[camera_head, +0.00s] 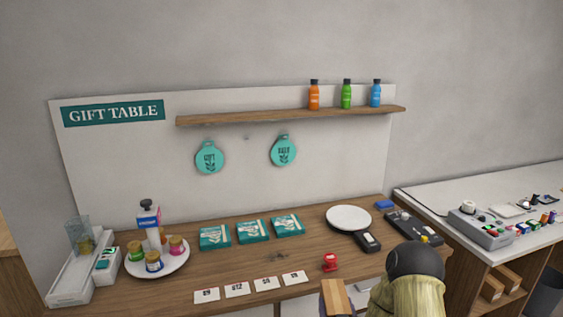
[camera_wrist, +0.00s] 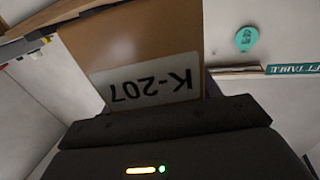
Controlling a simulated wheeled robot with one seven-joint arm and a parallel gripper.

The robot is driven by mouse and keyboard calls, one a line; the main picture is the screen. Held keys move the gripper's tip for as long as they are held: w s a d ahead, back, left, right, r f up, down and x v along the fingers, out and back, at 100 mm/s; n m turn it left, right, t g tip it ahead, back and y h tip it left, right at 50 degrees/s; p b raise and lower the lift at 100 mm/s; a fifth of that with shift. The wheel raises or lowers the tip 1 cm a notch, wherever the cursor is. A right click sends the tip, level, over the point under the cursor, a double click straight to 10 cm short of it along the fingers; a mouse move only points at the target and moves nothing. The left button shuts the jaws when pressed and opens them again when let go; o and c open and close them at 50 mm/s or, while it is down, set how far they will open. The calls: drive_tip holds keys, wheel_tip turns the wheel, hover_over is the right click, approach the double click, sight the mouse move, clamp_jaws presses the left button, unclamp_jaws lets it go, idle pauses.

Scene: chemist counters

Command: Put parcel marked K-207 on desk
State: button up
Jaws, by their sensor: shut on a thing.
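The parcel marked K-207 (camera_wrist: 140,45) is a brown box with a white label that reads upside down in the wrist view. My gripper (camera_wrist: 165,122) is shut on it, and the dark jaw covers its near edge. In the head view a brown box (camera_head: 337,298) at the bottom edge, beside my arm, looks like the same parcel; its label does not show there. It appears in front of the wooden gift table (camera_head: 200,270). I cannot tell its height over the table. No surface is clearly labelled as the desk.
The table holds a plate of jars (camera_head: 157,262), teal boxes (camera_head: 251,231), number cards (camera_head: 237,289), a red item (camera_head: 330,262), a white plate (camera_head: 348,217) and a black device (camera_head: 367,241). A cluttered white counter (camera_head: 520,260) stands right. Bare wood shows mid-table.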

drive_tip(key=s+f, duration=0.4)
drive_tip(key=f, duration=0.7)
drive_tip(key=shift+s, duration=0.3)
drive_tip(key=shift+f, duration=0.1)
drive_tip(key=s+f, duration=0.4)
drive_tip(key=f, duration=0.1)
drive_tip(key=shift+s+f, duration=0.2)
drive_tip(key=shift+s, duration=0.05)
drive_tip(key=shift+w+d, duration=0.1)
drive_tip(key=shift+w, duration=0.05)
